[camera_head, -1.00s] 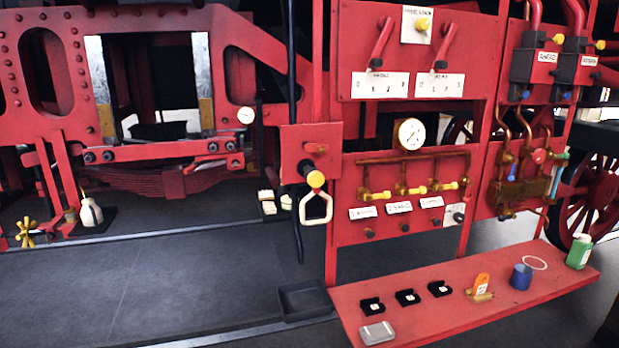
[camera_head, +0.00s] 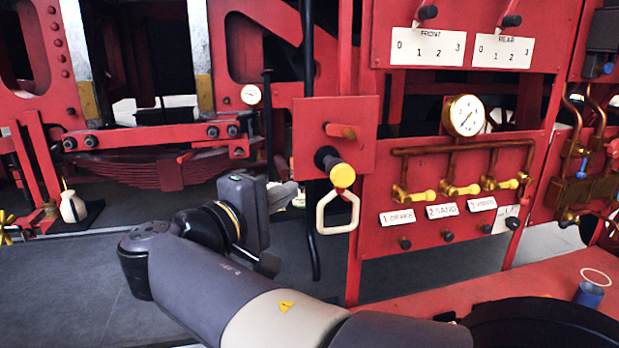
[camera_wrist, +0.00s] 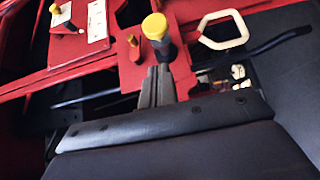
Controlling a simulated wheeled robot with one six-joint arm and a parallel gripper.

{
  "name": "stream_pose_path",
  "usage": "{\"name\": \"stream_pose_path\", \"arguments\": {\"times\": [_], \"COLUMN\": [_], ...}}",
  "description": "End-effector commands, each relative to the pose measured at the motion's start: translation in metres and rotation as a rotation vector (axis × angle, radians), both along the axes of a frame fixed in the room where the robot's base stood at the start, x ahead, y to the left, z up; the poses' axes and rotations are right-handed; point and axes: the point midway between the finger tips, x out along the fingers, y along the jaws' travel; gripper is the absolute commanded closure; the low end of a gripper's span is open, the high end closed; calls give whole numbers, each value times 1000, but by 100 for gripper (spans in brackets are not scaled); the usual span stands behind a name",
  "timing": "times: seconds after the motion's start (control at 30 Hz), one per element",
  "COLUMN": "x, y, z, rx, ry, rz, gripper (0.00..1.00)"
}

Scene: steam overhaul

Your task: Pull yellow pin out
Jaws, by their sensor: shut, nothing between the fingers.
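A white loop handle (camera_head: 338,212) hangs below the knob. My gripper (camera_head: 287,192) is shut and empty, left of the plate in the head view. In the wrist view its fingers (camera_wrist: 158,76) point towards the plate; whether they touch anything is unclear.
A valve panel (camera_head: 375,225) with brass pipes and a round gauge (camera_head: 465,115) is on the right. A dark vertical rod (camera_head: 309,120) runs close behind my gripper. A red bench (camera_head: 470,287) is at lower right. Dark floor (camera_head: 90,290) lies open at left.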

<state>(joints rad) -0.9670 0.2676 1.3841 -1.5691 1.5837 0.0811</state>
Motion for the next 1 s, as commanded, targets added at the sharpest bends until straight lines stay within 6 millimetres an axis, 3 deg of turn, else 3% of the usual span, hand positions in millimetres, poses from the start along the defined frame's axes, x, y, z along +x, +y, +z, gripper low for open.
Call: {"name": "stream_pose_path", "arguments": {"times": [0.6, 1.0], "x": [72, 80], "y": [-51, -57], "z": [2, 0], "rx": [-2, -1], "ry": [0, 1], "rz": [-1, 2], "gripper": [100, 100]}}
